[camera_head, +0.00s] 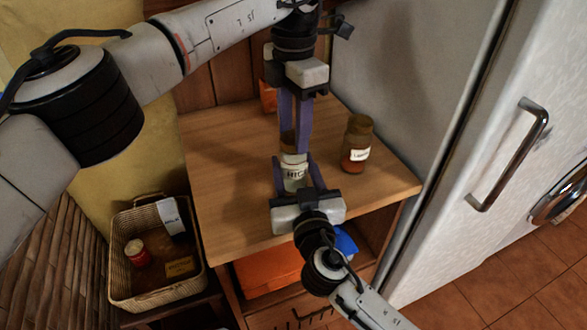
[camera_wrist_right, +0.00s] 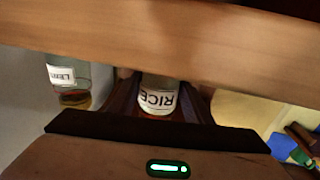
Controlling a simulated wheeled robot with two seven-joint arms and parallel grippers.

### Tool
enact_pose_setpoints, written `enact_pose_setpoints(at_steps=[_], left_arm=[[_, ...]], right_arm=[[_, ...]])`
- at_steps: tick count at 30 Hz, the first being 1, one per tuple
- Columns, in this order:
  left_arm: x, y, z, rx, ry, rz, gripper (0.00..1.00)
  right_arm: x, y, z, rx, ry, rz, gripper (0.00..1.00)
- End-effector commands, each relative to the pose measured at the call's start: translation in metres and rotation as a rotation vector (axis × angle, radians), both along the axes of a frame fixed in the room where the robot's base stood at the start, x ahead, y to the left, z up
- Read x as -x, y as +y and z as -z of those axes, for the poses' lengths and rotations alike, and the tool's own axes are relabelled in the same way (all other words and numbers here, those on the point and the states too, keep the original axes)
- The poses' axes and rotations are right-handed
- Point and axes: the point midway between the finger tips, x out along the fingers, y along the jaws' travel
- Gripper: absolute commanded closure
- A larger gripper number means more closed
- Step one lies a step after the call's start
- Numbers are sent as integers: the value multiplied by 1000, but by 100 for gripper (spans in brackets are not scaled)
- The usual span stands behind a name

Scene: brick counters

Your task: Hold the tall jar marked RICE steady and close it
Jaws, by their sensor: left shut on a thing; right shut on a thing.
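The RICE jar (camera_head: 294,178) stands upright on the wooden counter, its label facing the front; the right wrist view shows it upside down (camera_wrist_right: 158,100). My right gripper (camera_head: 296,164) comes from the front and is shut on the jar's body, a finger on each side. My left gripper (camera_head: 295,148) points down from above, its purple fingers shut on a brown lid (camera_head: 288,141) at the jar's top. The fingers partly hide the lid and the jar's neck, so I cannot tell whether the lid is seated.
A second labelled jar (camera_head: 356,150) with a brown lid stands right of the RICE jar. An orange thing (camera_head: 268,97) is behind my left gripper. A wicker basket (camera_head: 117,268) with groceries is lower left. A fridge (camera_head: 500,130) bounds the right. The counter's left part is clear.

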Motion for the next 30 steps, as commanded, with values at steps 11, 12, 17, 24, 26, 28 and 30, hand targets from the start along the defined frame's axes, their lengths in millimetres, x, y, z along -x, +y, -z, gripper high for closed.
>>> enact_pose_setpoints(at_steps=[11, 12, 17, 24, 26, 28, 30], left_arm=[[0, 0, 0, 0, -1, 584, 87], [0, 0, 0, 0, -1, 583, 87], [0, 0, 0, 1, 0, 581, 42], [0, 0, 0, 1, 0, 580, 42], [0, 0, -2, 0, -1, 579, 42], [0, 0, -8, 0, -1, 579, 42], [0, -1, -18, 0, -2, 579, 42]], right_arm=[[0, 0, 1, 0, 1, 0, 100], [0, 0, 1, 0, 1, 0, 100], [0, 0, 1, 0, 1, 0, 100], [0, 0, 1, 0, 1, 0, 100], [0, 0, 1, 0, 1, 0, 100], [0, 0, 1, 0, 1, 0, 100], [0, 0, 1, 0, 1, 0, 100]])
